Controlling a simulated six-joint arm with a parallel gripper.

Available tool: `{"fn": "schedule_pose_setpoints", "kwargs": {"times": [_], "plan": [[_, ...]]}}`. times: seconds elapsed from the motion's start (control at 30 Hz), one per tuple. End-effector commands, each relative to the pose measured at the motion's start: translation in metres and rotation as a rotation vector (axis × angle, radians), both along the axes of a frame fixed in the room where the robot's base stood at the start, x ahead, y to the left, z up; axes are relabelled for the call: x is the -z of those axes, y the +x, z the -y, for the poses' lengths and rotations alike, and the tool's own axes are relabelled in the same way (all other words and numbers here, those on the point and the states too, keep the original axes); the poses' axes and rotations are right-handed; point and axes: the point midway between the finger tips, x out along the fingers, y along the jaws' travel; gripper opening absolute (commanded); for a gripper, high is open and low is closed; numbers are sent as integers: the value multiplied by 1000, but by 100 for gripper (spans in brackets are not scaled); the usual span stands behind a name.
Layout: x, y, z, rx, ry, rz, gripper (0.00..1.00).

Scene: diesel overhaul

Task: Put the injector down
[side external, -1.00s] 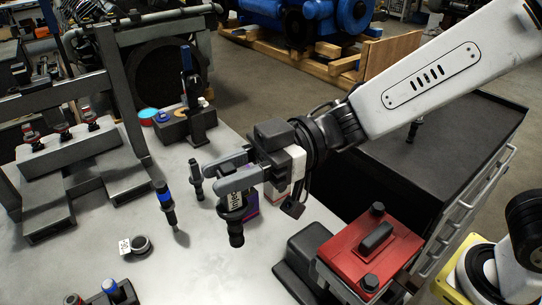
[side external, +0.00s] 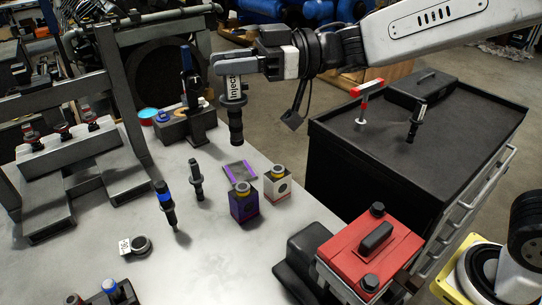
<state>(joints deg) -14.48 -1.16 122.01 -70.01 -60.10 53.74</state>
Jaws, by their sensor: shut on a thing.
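My gripper (side external: 232,65) is shut on an injector (side external: 235,100), a dark cylinder with a white label reading "Injec". It hangs upright below the fingers, in the air in front of the wheel-like dark part, clear of the table (side external: 215,270). Its upper end is partly hidden by the fingers. A dark injector-like part (side external: 196,181) and a blue-banded one (side external: 165,205) stand upright on the table. Another dark one (side external: 416,120) stands on the black cart.
A purple box (side external: 243,207) and a white box (side external: 277,187), both yellow-topped, stand by a purple-edged flat tray (side external: 240,171). A red case (side external: 368,250) is front right. The black cart (side external: 370,155) holds a red-and-white tool (side external: 365,95). A grey frame (side external: 120,95) stands left.

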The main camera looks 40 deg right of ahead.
Motion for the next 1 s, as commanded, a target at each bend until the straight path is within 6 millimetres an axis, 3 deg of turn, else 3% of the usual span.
{"fn": "schedule_pose_setpoints", "kwargs": {"times": [0.2, 0.5, 0.73, 1.0], "plan": [[-3, 54, 62, 168, 2, 1, 0], [-4, 109, 159, 387, 1, 2, 0], [-4, 135, 243, 554, 0, 3, 0], [-3, 148, 345, 745, 1, 2, 0]]}}
